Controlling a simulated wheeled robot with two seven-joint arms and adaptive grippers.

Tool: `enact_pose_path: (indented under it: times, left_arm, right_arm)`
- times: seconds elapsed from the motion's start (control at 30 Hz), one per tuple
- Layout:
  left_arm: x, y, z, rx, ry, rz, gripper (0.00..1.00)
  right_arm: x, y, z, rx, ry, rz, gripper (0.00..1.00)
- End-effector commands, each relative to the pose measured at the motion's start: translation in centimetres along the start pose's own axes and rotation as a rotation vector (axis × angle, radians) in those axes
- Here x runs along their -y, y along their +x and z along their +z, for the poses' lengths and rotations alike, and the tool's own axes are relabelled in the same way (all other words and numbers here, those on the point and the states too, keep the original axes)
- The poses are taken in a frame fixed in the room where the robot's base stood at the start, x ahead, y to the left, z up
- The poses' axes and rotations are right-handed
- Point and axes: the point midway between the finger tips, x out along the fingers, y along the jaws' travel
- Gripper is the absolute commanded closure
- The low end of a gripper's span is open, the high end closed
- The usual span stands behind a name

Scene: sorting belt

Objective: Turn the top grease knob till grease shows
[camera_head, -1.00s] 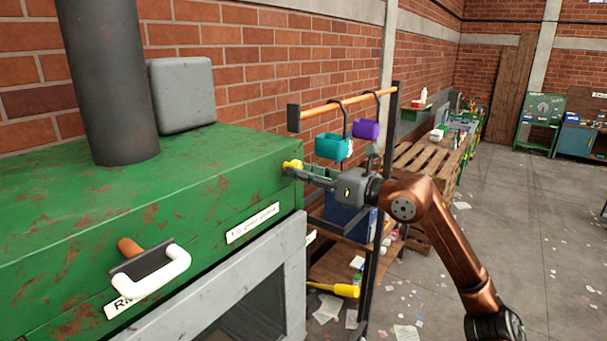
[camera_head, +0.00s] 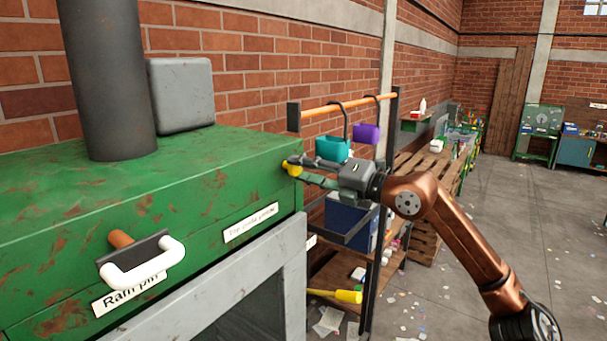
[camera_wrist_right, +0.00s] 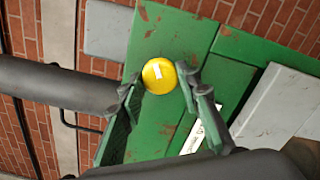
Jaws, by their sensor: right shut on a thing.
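The yellow grease knob (camera_head: 291,168) sits at the upper right corner of the green machine housing (camera_head: 120,205). In the right wrist view the round knob (camera_wrist_right: 158,76) shows its face with a short white mark. My right gripper (camera_head: 296,170) is shut on the knob, its fingers on opposite sides of it, as the wrist view also shows (camera_wrist_right: 163,88). A label (camera_head: 250,222) is on the housing front below; its text is blurred. I see no grease around the knob. My left gripper is not in view.
A white handle (camera_head: 145,265) with a "Ram pin" label is at the front left of the housing. Behind my right gripper stands a rack with a teal bin (camera_head: 332,148), a purple bin (camera_head: 367,134) and a blue crate (camera_head: 350,222). The floor at right is mostly open.

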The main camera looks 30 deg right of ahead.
Motion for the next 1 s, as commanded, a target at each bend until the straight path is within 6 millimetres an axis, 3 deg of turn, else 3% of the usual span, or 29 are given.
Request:
enact_pose_path:
  times: [0.5,1.0]
  left_arm:
    - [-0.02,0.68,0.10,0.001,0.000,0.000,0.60]
    - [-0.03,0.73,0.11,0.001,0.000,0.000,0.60]
  right_arm:
    - [-0.08,-0.05,0.18,0.004,0.398,0.002,0.93]
    - [-0.07,-0.03,0.17,0.003,0.516,0.002,0.93]
